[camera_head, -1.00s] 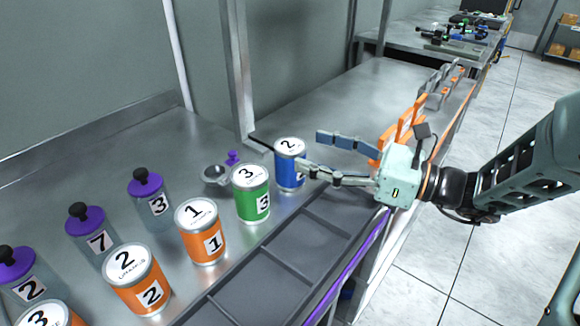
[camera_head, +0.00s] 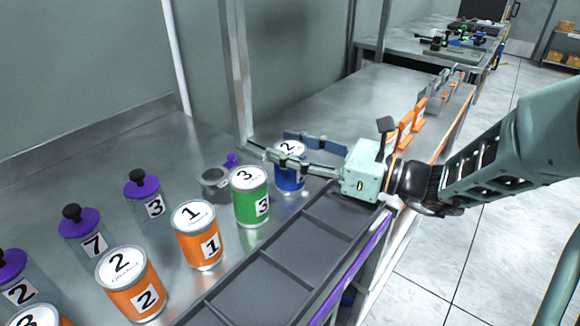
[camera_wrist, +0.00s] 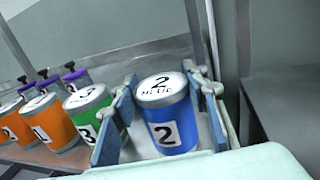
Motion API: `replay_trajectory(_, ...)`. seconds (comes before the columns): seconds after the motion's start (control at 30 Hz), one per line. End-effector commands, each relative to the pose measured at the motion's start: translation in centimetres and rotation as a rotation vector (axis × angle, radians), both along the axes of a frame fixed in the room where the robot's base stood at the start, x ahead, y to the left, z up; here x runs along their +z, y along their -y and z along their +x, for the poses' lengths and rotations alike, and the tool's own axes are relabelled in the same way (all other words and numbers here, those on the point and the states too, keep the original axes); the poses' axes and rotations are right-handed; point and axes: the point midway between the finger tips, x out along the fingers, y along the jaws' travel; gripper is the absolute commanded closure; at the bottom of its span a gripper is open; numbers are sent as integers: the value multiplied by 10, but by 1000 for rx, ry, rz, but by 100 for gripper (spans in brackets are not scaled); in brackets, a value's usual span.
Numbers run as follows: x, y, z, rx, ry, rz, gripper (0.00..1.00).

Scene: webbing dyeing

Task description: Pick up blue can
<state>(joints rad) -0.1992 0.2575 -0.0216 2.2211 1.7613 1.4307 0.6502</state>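The blue can (camera_head: 289,178) with a "2" label stands upright on the metal table, right of the green can (camera_head: 250,197). My gripper (camera_head: 298,150) reaches in from the right, its fingers spread on either side of the blue can and partly hiding its top in the head view. In the wrist view the blue can (camera_wrist: 168,112) stands between the two blue finger pads. A gap shows between the left pad and the can; the right pad is close to it, and I cannot tell whether it touches.
Orange cans (camera_head: 198,236) stand in a row left of the green can. Purple-topped bottles (camera_head: 148,200) and a small metal cup (camera_head: 214,184) are behind. A grey divided tray (camera_head: 262,285) runs along the table's front edge. Orange holders (camera_head: 405,130) stand to the right.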

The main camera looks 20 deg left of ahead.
Motion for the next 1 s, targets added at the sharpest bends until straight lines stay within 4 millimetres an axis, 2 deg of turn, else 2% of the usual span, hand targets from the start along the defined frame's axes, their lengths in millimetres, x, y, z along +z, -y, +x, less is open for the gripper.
replay_trajectory(0.03, 0, 0, 0, 0, 0, 0, 68)
replay_trajectory(0.27, 0, 0, 0, 0, 0, 0, 94)
replay_trajectory(0.67, 6, 1, 1, 0, 1, 2, 94)
replay_trajectory(1.0, 40, 4, 6, 1, 1, 2, 94)
